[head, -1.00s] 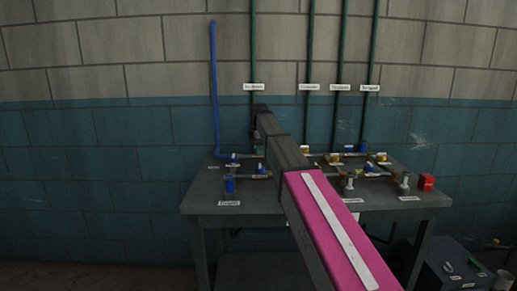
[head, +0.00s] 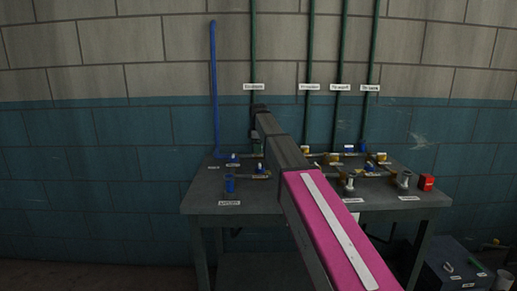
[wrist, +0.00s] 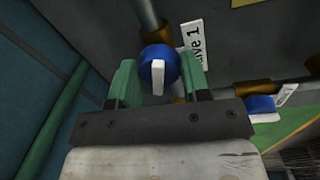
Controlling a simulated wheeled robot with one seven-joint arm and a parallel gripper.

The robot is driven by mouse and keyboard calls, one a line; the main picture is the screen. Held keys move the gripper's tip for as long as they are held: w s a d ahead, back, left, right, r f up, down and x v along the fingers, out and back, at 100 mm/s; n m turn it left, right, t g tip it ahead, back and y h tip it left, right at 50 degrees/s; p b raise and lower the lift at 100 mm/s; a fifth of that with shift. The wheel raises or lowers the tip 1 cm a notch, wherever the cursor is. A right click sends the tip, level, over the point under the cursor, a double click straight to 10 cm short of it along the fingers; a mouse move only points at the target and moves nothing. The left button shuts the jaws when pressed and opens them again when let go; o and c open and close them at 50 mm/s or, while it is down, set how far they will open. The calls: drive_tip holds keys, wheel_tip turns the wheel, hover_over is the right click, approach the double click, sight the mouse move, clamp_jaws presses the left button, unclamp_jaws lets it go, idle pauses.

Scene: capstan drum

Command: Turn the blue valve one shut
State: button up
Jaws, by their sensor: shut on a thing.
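The blue valve (wrist: 158,62) is a round blue knob with a white bar handle, on a pipe in the wrist view. A white label beside it, partly covered, ends in "ve 1" (wrist: 195,45). My gripper (wrist: 158,78) is shut on the knob, with one green finger on each side. The white bar runs nearly straight up and down in that view, roughly in line with the pipe (wrist: 149,14). In the head view my arm reaches over the table (head: 205,200); I cannot make out the fingers or the held knob there.
A second blue valve (wrist: 262,104) sits close to the right finger in the wrist view. More valves, pipe fittings and a red block (head: 426,183) stand on the table. A blue pipe (head: 214,90) and several green pipes run up the wall. A dark box (head: 455,265) is at the lower right.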

drive_tip(key=m, duration=0.7)
drive_tip(key=shift+a, duration=0.1)
drive_tip(key=m, duration=0.6)
drive_tip(key=shift+w+m+g+h, duration=0.1)
drive_tip(key=shift+m+g+h, duration=0.2)
drive_tip(key=shift+m, duration=0.1)
drive_tip(key=o, duration=0.9)
drive_tip(key=shift+r, duration=0.15)
drive_tip(key=r, duration=1)
drive_tip(key=shift+a+r, duration=0.3)
drive_tip(key=shift+a, duration=0.1)
